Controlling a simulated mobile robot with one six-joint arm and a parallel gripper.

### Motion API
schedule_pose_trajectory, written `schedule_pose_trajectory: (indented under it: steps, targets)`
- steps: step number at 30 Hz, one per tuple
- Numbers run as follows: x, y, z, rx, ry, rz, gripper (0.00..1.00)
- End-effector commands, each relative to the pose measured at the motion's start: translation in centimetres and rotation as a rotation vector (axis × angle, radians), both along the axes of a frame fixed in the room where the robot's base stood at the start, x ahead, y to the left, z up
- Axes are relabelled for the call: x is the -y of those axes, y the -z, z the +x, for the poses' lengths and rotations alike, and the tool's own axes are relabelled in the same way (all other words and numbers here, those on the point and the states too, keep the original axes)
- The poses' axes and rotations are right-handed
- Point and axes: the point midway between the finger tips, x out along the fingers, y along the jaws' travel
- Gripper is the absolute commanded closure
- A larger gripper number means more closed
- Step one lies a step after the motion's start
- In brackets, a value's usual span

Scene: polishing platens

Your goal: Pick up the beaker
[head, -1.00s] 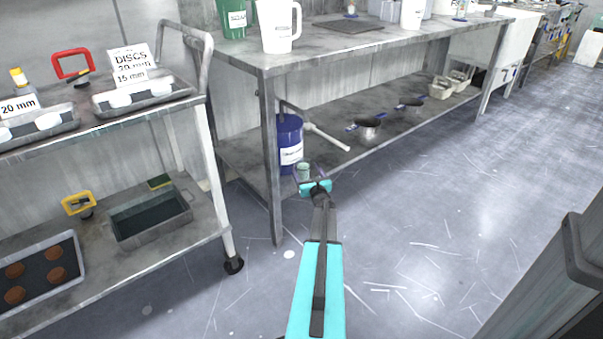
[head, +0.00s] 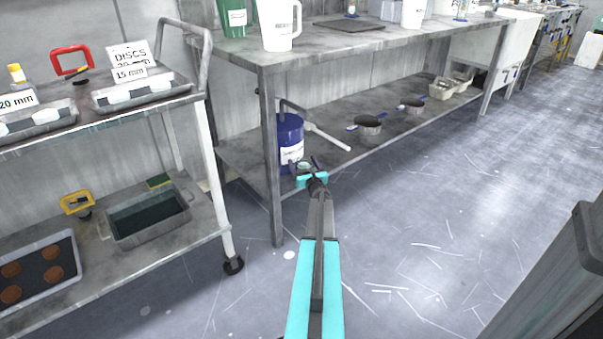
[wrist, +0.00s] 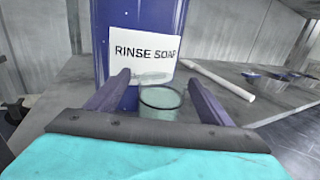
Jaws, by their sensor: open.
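The beaker (wrist: 160,100) is a small clear glass with pale green contents. It stands upright on the lower shelf, in front of the blue rinse soap drum (wrist: 140,22). In the head view the beaker (head: 303,167) is small and partly hidden by my gripper (head: 307,166). In the wrist view my gripper (wrist: 158,81) is open, with one finger on each side of the beaker. The beaker's lower part is hidden behind the gripper body. I cannot tell whether either finger touches it.
A white spout or pipe (wrist: 220,80) lies to the right of the drum. The table leg (head: 271,160) stands just left of my gripper. Pans (head: 368,125) sit further along the lower shelf (head: 335,137).

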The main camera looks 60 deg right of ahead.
Motion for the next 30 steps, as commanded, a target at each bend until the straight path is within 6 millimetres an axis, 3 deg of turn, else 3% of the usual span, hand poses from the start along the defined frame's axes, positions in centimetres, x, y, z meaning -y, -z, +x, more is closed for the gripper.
schedule_pose_trajectory:
  steps: [13,23,30]
  targets:
    - [0.04,-0.02,-0.11,0.0,0.001,0.0,0.26]
    - [0.05,-0.09,-0.14,0.001,0.001,-0.001,0.81]
    - [0.07,-0.15,-0.15,0.001,0.001,-0.001,0.82]
